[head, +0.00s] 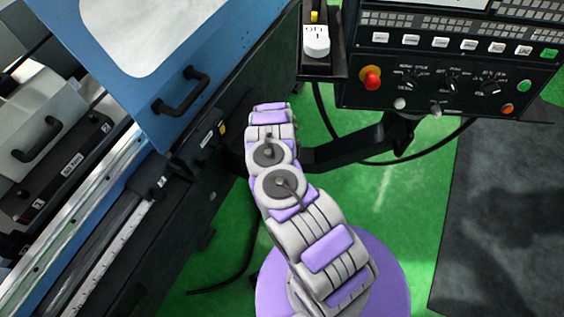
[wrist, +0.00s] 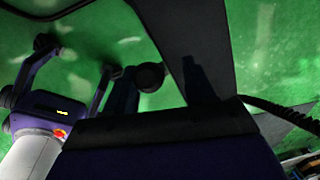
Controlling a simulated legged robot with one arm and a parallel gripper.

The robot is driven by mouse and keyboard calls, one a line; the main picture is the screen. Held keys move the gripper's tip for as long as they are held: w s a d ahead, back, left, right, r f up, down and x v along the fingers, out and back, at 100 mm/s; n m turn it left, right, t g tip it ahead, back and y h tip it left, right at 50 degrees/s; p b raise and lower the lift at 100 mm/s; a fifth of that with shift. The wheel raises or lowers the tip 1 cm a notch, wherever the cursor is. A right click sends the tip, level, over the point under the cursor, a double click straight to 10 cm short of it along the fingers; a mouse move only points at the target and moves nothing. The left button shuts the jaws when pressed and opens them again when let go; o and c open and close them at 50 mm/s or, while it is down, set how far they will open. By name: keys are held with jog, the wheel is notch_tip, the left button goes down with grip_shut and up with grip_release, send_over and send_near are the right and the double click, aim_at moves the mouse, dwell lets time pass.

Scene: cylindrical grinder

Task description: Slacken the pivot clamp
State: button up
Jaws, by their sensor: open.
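In the wrist view, my gripper (wrist: 160,66) shows two dark fingers spread apart, with nothing held between them. A round dark knob (wrist: 149,77), which looks like the pivot clamp, appears between the fingers, nearer the left one. I cannot tell whether a finger touches it. The knob lies against a dark support arm (wrist: 190,25) over the green floor. In the head view, the black support arm (head: 350,148) runs from behind my arm to the control panel. My gripper and the knob are hidden there behind my own arm.
The control panel (head: 450,75) with a red stop button (head: 371,78) stands at upper right. The blue grinder door (head: 140,60) with a black handle (head: 182,92) is close on the left. A cable hangs below the panel. A dark mat (head: 500,220) lies on the right.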

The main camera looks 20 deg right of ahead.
jog(key=shift+w+a+f, duration=0.1)
jog(key=shift+f, duration=0.4)
jog(key=shift+a+f, duration=0.15)
jog(key=shift+a, duration=1)
jog(key=shift+d, duration=0.5)
jog(key=shift+c, duration=0.5)
jog(key=shift+d+f, duration=0.1)
jog(key=shift+d, duration=0.4)
jog(key=c, duration=0.3)
jog(key=shift+c, duration=0.7)
jog(key=shift+w+a, duration=0.2)
jog(key=shift+a, duration=0.35)
grip_shut()
jog(key=shift+d, duration=0.15)
